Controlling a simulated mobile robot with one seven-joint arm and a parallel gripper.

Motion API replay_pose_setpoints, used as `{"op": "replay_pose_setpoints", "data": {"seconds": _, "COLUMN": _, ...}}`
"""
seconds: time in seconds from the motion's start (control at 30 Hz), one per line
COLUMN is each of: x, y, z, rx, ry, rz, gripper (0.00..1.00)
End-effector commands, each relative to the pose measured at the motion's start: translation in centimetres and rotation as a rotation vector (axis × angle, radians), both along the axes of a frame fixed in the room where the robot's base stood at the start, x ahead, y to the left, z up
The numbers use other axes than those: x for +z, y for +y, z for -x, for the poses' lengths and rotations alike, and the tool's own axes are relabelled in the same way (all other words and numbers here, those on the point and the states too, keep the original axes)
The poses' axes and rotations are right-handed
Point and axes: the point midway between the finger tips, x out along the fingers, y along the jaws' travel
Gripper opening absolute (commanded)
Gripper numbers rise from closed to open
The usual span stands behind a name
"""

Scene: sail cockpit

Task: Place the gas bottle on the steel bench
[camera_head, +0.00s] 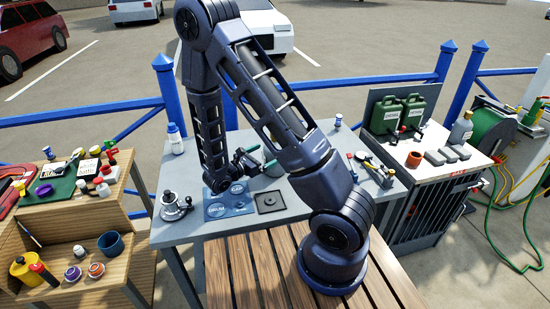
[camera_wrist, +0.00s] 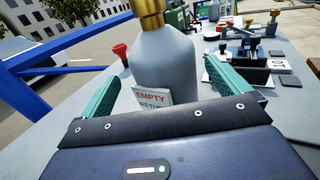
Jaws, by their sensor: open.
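A grey gas bottle (camera_wrist: 165,65) with a brass valve (camera_wrist: 150,15) stands upright in the wrist view, with a white tag (camera_wrist: 151,101) reading EMPTY at its base. My gripper (camera_wrist: 163,72) is open, with one teal finger on each side of the bottle; whether they touch it I cannot tell. The bench also shows in the wrist view (camera_wrist: 60,120).
The bench holds a blue mat (camera_head: 218,208), a dark square plate (camera_head: 270,202), a metal fitting (camera_head: 175,206) and a white bottle (camera_head: 175,139). Wooden shelving (camera_head: 100,225) stands left. A white-topped cabinet (camera_head: 440,150) with green cans stands right. A blue railing (camera_head: 90,115) runs behind.

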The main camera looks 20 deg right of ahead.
Motion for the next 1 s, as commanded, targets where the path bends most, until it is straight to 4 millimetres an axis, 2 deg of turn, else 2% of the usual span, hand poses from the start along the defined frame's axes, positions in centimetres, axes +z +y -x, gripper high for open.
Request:
{"op": "replay_pose_setpoints", "data": {"seconds": 0.43, "x": 0.3, "y": -4.4, "z": -1.8, "rx": -0.002, "ry": -0.001, "rz": 0.0, "gripper": 1.0}}
{"op": "replay_pose_setpoints", "data": {"seconds": 0.77, "x": 0.3, "y": -4.9, "z": -2.1, "rx": 0.0, "ry": -0.001, "rz": 0.0, "gripper": 1.0}}
{"op": "replay_pose_setpoints", "data": {"seconds": 1.0, "x": 0.3, "y": -4.9, "z": -2.1, "rx": 0.0, "ry": -0.001, "rz": 0.0, "gripper": 0.53}}
